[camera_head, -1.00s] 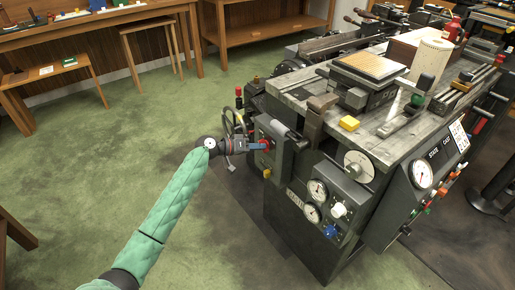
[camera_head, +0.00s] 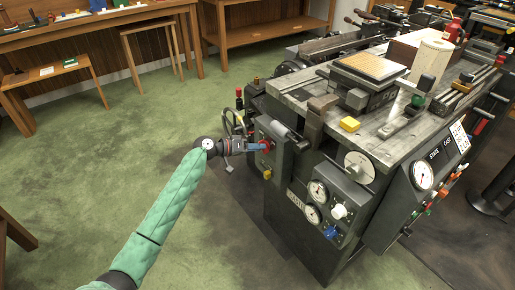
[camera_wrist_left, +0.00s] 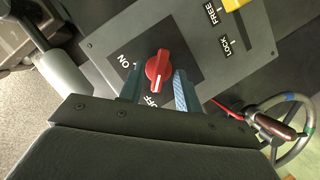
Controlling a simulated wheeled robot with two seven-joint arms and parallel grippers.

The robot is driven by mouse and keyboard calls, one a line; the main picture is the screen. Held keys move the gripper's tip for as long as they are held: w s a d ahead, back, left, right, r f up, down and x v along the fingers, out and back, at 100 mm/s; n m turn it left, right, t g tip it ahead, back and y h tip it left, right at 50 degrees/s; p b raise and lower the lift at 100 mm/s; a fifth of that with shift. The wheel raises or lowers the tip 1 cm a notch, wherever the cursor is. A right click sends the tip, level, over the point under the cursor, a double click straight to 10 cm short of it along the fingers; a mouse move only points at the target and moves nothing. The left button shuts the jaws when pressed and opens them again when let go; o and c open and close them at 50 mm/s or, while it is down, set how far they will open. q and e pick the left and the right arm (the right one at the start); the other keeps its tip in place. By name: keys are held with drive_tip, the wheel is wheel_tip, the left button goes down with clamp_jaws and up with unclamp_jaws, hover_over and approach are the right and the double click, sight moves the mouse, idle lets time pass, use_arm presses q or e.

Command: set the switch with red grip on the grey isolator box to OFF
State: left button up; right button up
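The red-grip switch (camera_wrist_left: 158,68) is on the face of the grey isolator box (camera_wrist_left: 215,65) in the left wrist view. The white mark on its grip is at the end near the OFF label (camera_wrist_left: 151,100); the ON label (camera_wrist_left: 125,61) is to the upper left. My left gripper (camera_wrist_left: 158,88) has one finger on each side of the red grip, open, with gaps visible between fingers and grip. In the head view my left gripper (camera_head: 258,147) is at the box's front, its blue fingers partly covering the switch. My right gripper is out of view.
A yellow knob (camera_wrist_left: 233,4) with FREE and LOCK labels is on the same box. A handwheel (camera_wrist_left: 288,130) stands close by at the right of the wrist view. The machine bench (camera_head: 390,150) carries gauges and tools.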

use_arm(q)
drive_tip(key=v, duration=0.7)
idle(0.3)
